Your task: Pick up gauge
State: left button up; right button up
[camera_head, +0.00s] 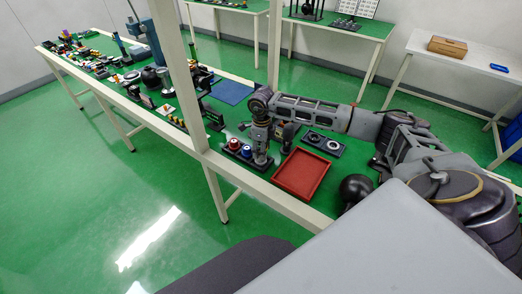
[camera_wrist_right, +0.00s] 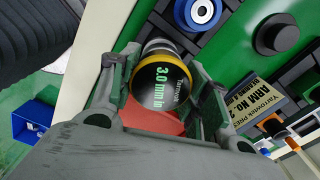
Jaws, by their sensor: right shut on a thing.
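In the head view my right gripper (camera_head: 261,160) points down beside a dark stand with a red piece (camera_head: 234,144) and a blue piece (camera_head: 246,152). The gauge is hidden there behind the gripper. My left gripper is not in view.
A red tray (camera_head: 277,185) lies right of my right gripper. A dark holder with round pieces (camera_head: 322,144) is behind it. A blue mat (camera_head: 232,92) and many tools lie farther along the green bench. A white frame post (camera_head: 186,85) stands left of the gripper.

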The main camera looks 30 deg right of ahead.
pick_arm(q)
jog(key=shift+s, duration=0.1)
pick_arm(e)
jog(key=shift+r, duration=0.15)
jog(key=shift+r, duration=0.6)
notch_tip(320, 180, up, 7)
jog(key=shift+f+b, duration=0.1)
jog(key=shift+b, duration=0.3)
jog(key=shift+r, duration=0.9)
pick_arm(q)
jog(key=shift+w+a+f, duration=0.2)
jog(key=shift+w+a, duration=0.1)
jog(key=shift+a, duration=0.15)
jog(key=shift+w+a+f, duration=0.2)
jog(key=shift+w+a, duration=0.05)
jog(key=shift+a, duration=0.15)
